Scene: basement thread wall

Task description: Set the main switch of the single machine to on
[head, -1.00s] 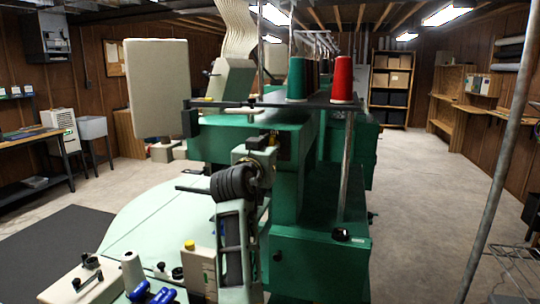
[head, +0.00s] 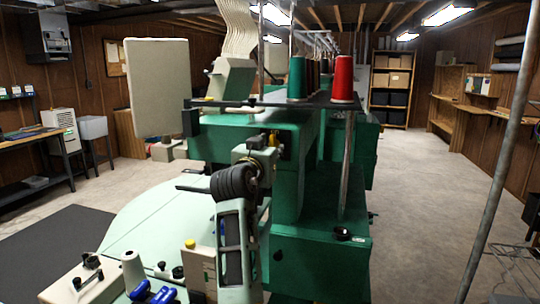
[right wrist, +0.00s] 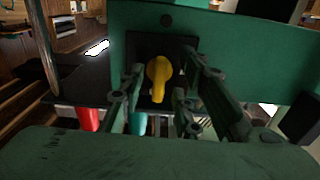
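The main switch is a yellow knob (right wrist: 158,75) on a black plate (right wrist: 184,45) on the machine's green panel (right wrist: 250,42). In the right wrist view the knob's narrow end points down the picture; that view is upside down. My right gripper (right wrist: 165,78) is open, with a finger on each side of the knob. I cannot tell whether either finger touches it. In the head view a small yellow bit of the switch (head: 274,138) shows beside my right gripper (head: 266,144), against the green machine (head: 320,245). My left gripper is not in view.
A green thread cone (head: 297,79) and a red one (head: 342,79) stand above the switch. A pale green table (head: 150,225) spreads at the left. A metal pole (head: 493,170) stands at the right. Concrete floor (head: 420,220) is clear between pole and machine.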

